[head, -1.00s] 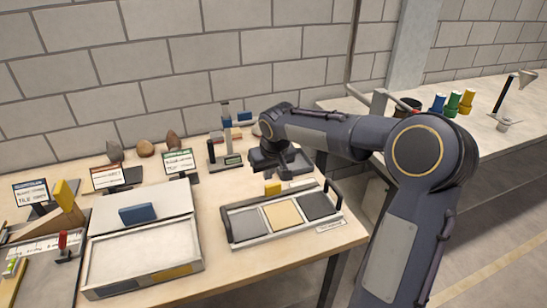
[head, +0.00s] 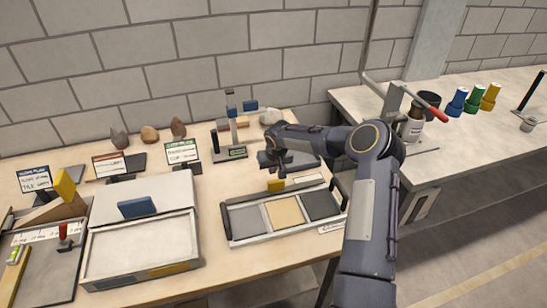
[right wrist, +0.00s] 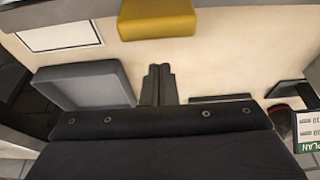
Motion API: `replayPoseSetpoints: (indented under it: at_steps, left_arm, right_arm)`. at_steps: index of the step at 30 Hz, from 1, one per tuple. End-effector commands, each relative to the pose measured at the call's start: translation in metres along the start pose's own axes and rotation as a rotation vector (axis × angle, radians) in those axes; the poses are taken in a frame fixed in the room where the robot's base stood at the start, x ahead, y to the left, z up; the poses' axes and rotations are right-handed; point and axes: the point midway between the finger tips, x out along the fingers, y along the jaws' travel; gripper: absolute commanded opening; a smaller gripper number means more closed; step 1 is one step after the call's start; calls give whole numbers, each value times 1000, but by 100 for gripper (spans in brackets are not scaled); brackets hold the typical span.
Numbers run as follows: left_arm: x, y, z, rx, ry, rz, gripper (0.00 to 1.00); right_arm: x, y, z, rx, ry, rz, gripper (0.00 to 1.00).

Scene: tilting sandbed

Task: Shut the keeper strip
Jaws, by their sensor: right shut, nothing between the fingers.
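The tile tray (head: 233,238) is a pale frame with black end handles on the right of the near bench. It holds a grey, a tan and a dark tile side by side. A yellow block (head: 276,185) stands at its back edge; it also shows at the top of the right wrist view (right wrist: 158,18). I cannot make out for certain which part is the keeper strip. My right gripper (head: 284,168) is just behind the tray, apart from the yellow block. Its fingers (right wrist: 158,85) are closed together and empty. My left gripper is out of view.
A sand tray (head: 92,266) with a blue block on its raised back part lies to the left. A post stand (head: 232,130) and label cards (head: 182,152) stand behind. A second bench (head: 455,150) with coloured cups is at the right. Bare bench lies between the trays.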

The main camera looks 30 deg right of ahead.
Motion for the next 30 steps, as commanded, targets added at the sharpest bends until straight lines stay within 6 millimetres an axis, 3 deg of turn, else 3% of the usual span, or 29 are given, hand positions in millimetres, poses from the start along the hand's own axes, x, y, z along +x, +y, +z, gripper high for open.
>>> replayPoseSetpoints:
  at_steps: [1,7,20,30]
  left_arm:
    - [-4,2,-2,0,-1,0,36]
    - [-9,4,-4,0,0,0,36]
    - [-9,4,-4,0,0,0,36]
    - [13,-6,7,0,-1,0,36]
  right_arm:
    - [-9,1,5,-1,2,1,0]
    - [-13,1,24,-1,2,0,0]
    - [-14,0,29,-1,4,0,0]
    - [-24,1,62,-2,6,2,0]
